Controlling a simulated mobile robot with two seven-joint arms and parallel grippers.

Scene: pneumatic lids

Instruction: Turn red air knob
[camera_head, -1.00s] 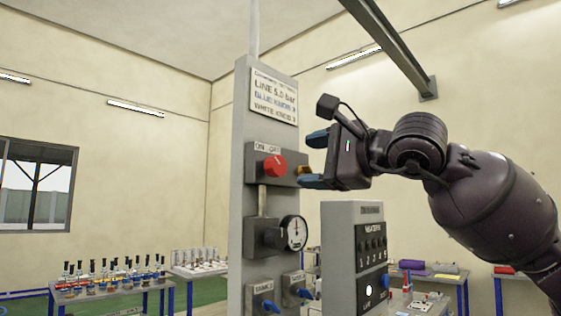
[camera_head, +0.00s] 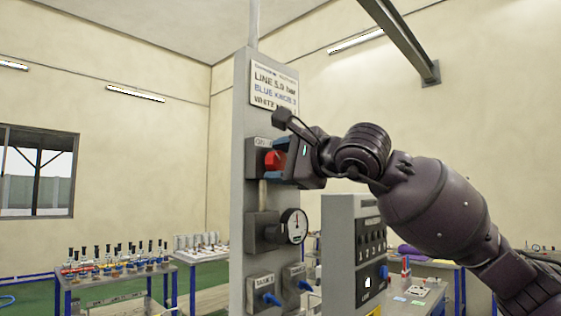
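The red air knob (camera_head: 273,160) is on the upper grey box of the tall panel (camera_head: 252,206), under an "ON OFF" label (camera_head: 264,142). My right gripper (camera_head: 279,160) comes in from the right at the knob. Its blue fingertips lie above and below the knob, with red showing between them. I cannot tell whether they press on it. The gripper hides the knob's right part, so its pointer mark is not visible. My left gripper is not in view.
A round gauge (camera_head: 294,226) and blue knobs (camera_head: 271,299) sit lower on the panel. A grey control box (camera_head: 340,245) stands close below my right arm. A table with bottles (camera_head: 114,281) is at the left.

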